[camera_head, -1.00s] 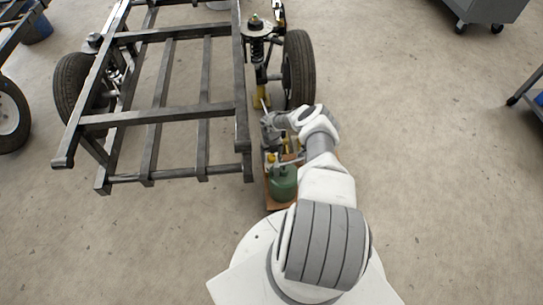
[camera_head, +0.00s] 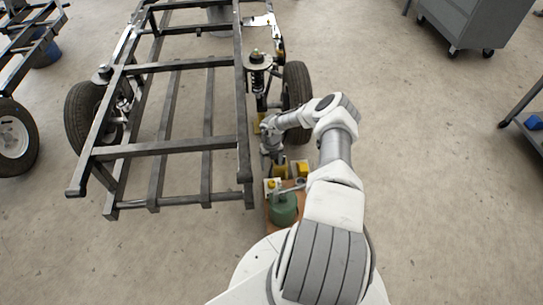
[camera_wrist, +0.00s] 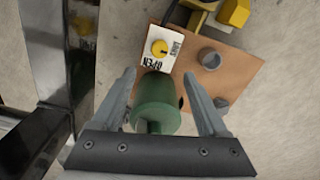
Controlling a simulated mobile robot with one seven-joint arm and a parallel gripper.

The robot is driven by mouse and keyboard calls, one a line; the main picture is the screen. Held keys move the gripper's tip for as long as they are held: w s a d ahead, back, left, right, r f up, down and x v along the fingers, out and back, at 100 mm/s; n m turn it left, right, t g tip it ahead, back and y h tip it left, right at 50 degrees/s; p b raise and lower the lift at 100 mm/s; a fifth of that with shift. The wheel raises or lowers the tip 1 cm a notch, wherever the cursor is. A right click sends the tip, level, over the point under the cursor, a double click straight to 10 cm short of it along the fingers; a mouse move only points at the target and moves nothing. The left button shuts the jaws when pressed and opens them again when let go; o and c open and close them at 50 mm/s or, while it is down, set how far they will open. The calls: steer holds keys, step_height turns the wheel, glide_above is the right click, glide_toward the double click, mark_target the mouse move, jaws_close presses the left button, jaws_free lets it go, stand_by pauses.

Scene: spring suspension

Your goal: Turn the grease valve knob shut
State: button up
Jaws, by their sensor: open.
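The grease valve knob is a small round yellow knob (camera_wrist: 159,47) on a white plate (camera_wrist: 160,52) with black lettering, part of it reading "OPEN" upside down. The plate lies at the edge of a brown board (camera_wrist: 215,75). My gripper (camera_wrist: 160,78) is open in the wrist view, its two grey fingers on either side of a green canister (camera_wrist: 155,105) in the picture. The knob shows beyond the fingertips, apart from them. In the head view the knob looks like a small yellow spot (camera_head: 272,184) beside the green canister (camera_head: 284,208).
A dark metal frame (camera_head: 150,150) stands left of my arm, with a spring and wheel (camera_head: 297,88) beyond. Grey cylinders (camera_wrist: 210,58) and yellow-and-black parts (camera_wrist: 233,13) sit on or by the board. Open floor lies to the right.

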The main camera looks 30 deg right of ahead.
step_height(320, 180, up, 3)
steer(key=shift+f, duration=0.2)
steer(key=shift+w, duration=0.1)
stand_by(0.4)
